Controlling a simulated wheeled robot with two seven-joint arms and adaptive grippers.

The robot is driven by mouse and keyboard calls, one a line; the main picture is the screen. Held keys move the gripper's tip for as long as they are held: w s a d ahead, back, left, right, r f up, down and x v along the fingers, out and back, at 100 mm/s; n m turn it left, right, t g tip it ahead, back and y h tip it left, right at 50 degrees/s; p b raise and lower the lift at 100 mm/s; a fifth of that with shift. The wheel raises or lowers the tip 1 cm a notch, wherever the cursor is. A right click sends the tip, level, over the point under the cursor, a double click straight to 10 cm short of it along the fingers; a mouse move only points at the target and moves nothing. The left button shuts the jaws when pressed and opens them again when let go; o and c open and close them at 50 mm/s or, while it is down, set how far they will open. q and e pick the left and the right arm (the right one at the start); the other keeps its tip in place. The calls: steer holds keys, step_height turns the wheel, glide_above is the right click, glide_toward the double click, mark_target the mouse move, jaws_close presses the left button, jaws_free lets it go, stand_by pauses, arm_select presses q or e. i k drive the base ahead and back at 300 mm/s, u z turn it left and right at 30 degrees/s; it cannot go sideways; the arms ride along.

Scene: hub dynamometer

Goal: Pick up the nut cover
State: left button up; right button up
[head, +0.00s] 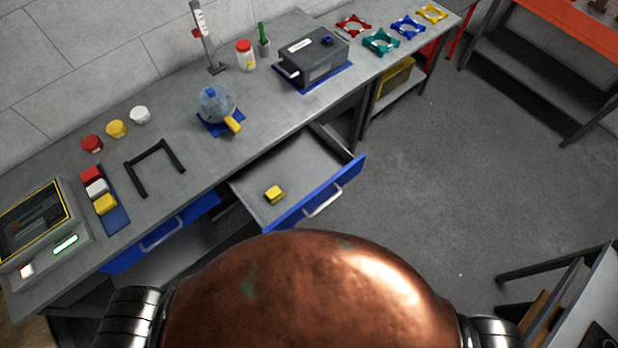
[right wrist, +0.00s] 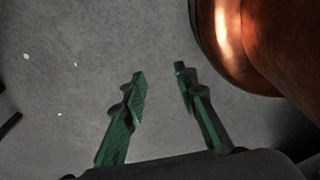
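No thing in view can be told for certain as the nut cover. Small red (head: 92,144), yellow (head: 117,129) and white (head: 140,115) round pieces stand in a row on the bench near the wall. A small yellow block (head: 274,194) lies in the open drawer (head: 312,165). My right gripper (right wrist: 160,70) shows in the right wrist view, with its green fingers apart and nothing between them, over grey floor. It is not in the head view. My left gripper is in neither view.
The blue-fronted drawer juts out from the bench (head: 200,160). On the bench are a blue tray (head: 117,222) with red, white and yellow blocks, a black frame (head: 155,167), a clear globe (head: 215,104) and a grey machine (head: 313,55).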

mark_target(214, 99)
steer(key=u, duration=0.45)
steer(key=k, duration=0.55)
steer(key=u, duration=1.3)
steer(key=i, duration=1.2)
steer(key=z, duration=0.4)
